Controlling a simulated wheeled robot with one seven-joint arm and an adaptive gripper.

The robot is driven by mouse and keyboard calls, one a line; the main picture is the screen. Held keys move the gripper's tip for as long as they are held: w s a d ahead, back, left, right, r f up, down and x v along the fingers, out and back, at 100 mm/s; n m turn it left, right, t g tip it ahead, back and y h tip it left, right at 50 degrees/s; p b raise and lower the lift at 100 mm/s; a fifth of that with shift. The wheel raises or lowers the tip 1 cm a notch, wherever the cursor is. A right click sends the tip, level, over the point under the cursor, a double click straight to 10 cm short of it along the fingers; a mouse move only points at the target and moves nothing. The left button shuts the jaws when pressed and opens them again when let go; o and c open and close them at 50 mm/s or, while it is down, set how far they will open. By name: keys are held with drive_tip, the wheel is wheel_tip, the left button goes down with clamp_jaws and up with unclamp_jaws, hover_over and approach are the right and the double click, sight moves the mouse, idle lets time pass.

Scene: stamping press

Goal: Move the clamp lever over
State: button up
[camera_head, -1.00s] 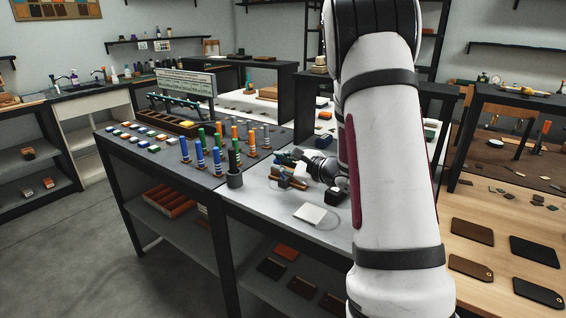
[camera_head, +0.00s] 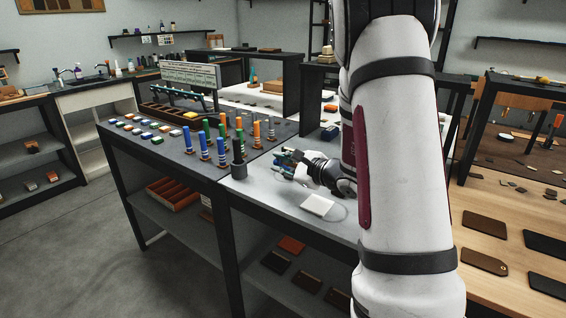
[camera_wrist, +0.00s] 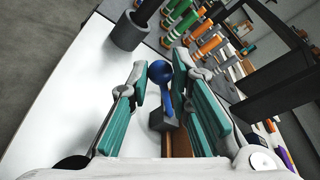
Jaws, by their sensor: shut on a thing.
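The clamp lever (camera_wrist: 164,96) is blue with a round ball knob at its end. In the wrist view it rises from a grey block (camera_wrist: 164,121) on a brown strip (camera_wrist: 178,143). My gripper (camera_wrist: 160,74) has its teal-padded fingers on both sides of the knob and is shut on the lever. In the head view my gripper (camera_head: 284,160) is low over the white bench top, and the lever is too small and covered to make out.
A dark cup (camera_head: 238,170) stands just left of my gripper. Several coloured upright handles (camera_head: 221,151) stand on the grey bench beyond it. A white pad (camera_head: 317,205) lies on the white bench top (camera_head: 262,184) in front. The bench top between cup and pad is clear.

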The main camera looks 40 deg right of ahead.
drive_tip(key=shift+a+f, duration=0.1)
drive_tip(key=shift+f, duration=0.05)
drive_tip(key=shift+o, duration=0.7)
drive_tip(key=shift+s+a+f+b, duration=0.15)
drive_tip(key=shift+a+f+b, duration=0.1)
drive_tip(key=shift+f+b, duration=0.35)
drive_tip(key=shift+s+a+f+b, duration=0.15)
drive_tip(key=shift+a+f+b, duration=0.1)
drive_tip(key=shift+f+b, duration=0.3)
drive_tip(key=shift+o, duration=0.3)
drive_tip(key=shift+s+a+f+b, duration=0.15)
drive_tip(key=shift+f+b, duration=0.45)
drive_tip(key=shift+b, duration=0.3)
drive_tip(key=o, duration=0.9)
drive_tip(key=shift+o, duration=0.2)
drive_tip(key=shift+r, duration=0.1)
